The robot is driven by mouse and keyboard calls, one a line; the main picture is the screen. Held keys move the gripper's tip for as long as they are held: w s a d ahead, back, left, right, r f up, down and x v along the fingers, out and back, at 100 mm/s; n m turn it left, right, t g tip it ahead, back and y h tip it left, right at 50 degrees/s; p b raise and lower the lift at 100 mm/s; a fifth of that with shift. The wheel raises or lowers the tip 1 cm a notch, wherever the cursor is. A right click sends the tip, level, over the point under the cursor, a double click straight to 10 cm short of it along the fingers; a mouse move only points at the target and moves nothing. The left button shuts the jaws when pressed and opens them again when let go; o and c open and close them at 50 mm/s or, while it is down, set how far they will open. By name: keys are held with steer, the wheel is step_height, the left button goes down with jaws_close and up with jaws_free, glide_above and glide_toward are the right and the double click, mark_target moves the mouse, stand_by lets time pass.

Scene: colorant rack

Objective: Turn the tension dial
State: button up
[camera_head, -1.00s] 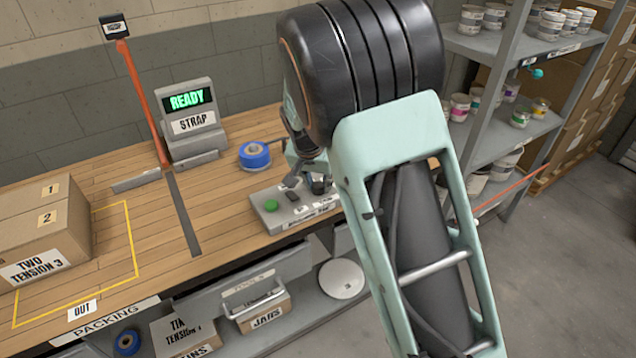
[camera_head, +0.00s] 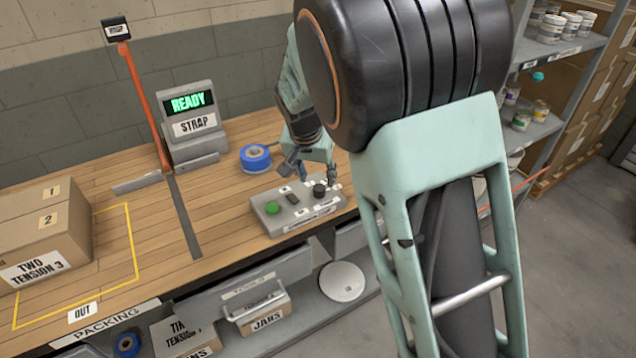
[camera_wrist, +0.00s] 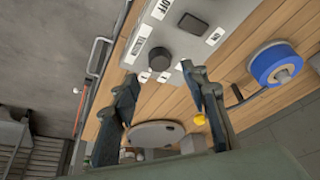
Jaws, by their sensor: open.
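The tension dial (camera_head: 319,190) is a dark round knob near the right end of a grey control panel (camera_head: 268,224) on the bench. White labels surround it. In the wrist view the dial (camera_wrist: 160,58) shows just beyond my fingertips, with a dark switch (camera_wrist: 192,23) up and right of it. My gripper (camera_head: 316,174) is open and empty, with its fingers pointing down close to the dial. In the wrist view the fingertips (camera_wrist: 159,72) lie either side of the dial's lower edge. I cannot tell whether they touch it.
A green button (camera_head: 272,208) is on the panel's left. Blue tape (camera_head: 255,158) lies behind it. The strapping machine (camera_head: 191,128) reads READY. A carton (camera_head: 45,232) labelled TWO TENSION 3 stands at left. A shelf with cans (camera_head: 548,30) stands at right.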

steer(key=v, duration=0.6)
steer(key=shift+r, duration=0.1)
